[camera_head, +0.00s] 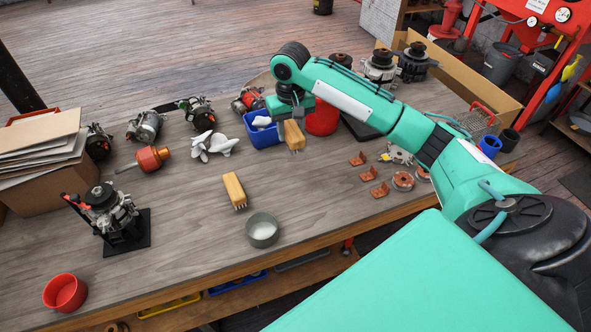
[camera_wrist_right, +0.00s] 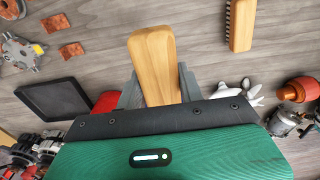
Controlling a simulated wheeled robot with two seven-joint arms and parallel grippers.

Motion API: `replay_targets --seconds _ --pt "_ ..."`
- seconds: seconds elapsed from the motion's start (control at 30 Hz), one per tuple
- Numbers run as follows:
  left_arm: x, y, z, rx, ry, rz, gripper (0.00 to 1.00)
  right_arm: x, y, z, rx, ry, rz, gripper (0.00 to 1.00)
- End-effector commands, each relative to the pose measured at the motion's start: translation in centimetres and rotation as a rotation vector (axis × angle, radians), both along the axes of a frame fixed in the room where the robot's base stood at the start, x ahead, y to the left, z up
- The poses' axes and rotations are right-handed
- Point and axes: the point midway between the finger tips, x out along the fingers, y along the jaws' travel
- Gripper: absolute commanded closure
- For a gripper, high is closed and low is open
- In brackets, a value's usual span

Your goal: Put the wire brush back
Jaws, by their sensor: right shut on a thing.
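My right gripper (camera_head: 291,117) is shut on a wooden-handled brush (camera_head: 294,137) and holds it pointing downward beside the blue bin; whether it touches the table is unclear. In the right wrist view the brush's wooden handle (camera_wrist_right: 154,58) sticks out between the fingers (camera_wrist_right: 157,88), and its bristles are hidden. A second, similar wooden brush (camera_head: 233,190) lies on the workbench, nearer the front; its bristles show in the wrist view (camera_wrist_right: 240,25). I cannot tell which one is the wire brush by material. My left gripper is not in view.
A blue bin (camera_head: 258,138) with white items stands left of the held brush; a red container (camera_head: 322,122) is to its right. A grey bowl (camera_head: 262,231), white parts (camera_head: 222,145) and orange brackets (camera_head: 367,173) are on the workbench (camera_head: 320,205). Bare wood lies between them.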

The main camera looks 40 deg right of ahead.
Motion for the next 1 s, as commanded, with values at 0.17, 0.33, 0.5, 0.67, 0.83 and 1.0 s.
replay_targets --seconds 0.17,0.33,0.5,0.67,0.83,1.0 --pt "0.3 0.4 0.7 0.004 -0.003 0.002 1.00 -0.1 -0.1 -5.0 -0.002 0.005 -0.001 0.80" --pt "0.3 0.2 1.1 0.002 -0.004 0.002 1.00 -0.1 0.0 -9.3 0.000 0.003 -0.001 0.80" --pt "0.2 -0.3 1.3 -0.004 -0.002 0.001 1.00 0.0 0.0 -11.9 -0.001 0.000 0.000 0.80" --pt "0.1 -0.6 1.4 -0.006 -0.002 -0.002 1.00 0.0 0.0 -12.9 -0.001 0.000 0.000 0.80" --pt "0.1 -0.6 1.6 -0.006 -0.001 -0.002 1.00 -0.1 0.0 -15.1 -0.001 0.002 -0.001 0.80" --pt "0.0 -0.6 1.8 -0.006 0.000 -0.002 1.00 -0.1 0.0 -16.8 -0.001 0.000 0.001 0.80"
